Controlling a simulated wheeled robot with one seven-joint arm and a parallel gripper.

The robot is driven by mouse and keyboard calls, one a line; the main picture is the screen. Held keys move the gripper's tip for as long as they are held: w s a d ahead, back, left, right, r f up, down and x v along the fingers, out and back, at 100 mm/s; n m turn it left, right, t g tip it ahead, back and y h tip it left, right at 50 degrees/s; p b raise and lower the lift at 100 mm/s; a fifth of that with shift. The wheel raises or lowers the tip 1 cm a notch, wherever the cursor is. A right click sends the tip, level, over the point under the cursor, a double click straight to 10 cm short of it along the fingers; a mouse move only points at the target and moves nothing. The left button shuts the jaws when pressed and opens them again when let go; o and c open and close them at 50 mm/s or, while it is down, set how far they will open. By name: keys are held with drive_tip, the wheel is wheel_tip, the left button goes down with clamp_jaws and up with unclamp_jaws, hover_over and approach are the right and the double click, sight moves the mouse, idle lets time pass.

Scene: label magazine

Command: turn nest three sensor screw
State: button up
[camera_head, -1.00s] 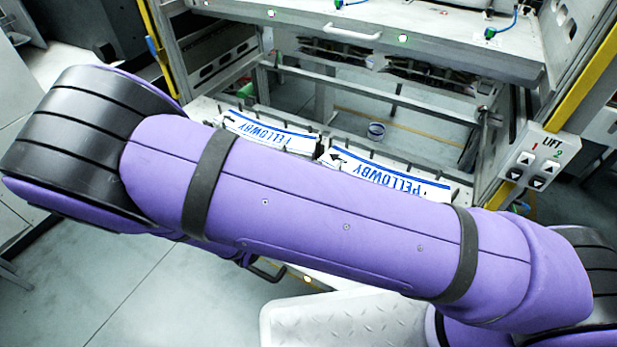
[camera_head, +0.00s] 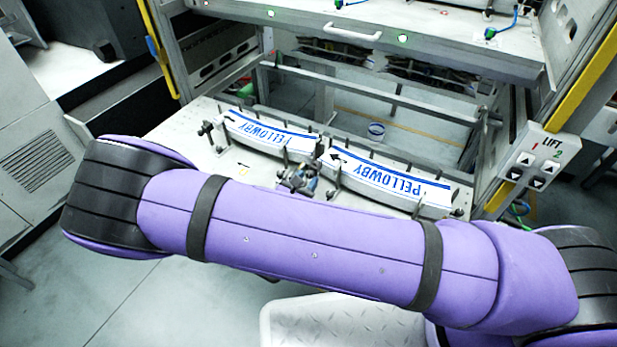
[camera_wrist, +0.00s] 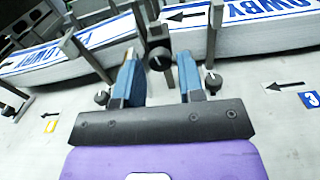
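A black knob (camera_wrist: 158,60) with a pale mark stands between and just beyond my gripper's fingertips (camera_wrist: 160,70) in the wrist view. The two blue-grey fingers are apart, and I cannot tell whether either touches it. A blue tag with a 3 (camera_wrist: 311,98) and a black arrow (camera_wrist: 285,86) pointing left are on the plate at right. Smaller dark knobs show beside the left finger (camera_wrist: 100,98) and the right finger (camera_wrist: 212,82). I cannot tell for sure which is nest three's screw. In the head view my gripper (camera_head: 300,180) is small, in front of the label stacks.
Two PELLOWBY label stacks, left (camera_head: 268,135) and right (camera_head: 385,182), sit among upright posts on the pale plate (camera_head: 185,130). A drawer-like shelf (camera_head: 440,45) hangs above and behind. A LIFT button panel (camera_head: 535,160) is at right. My arm hides the plate's front.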

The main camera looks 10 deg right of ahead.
drive_tip(key=shift+x, duration=0.8)
drive_tip(key=shift+c, duration=0.3)
drive_tip(key=c, duration=0.6)
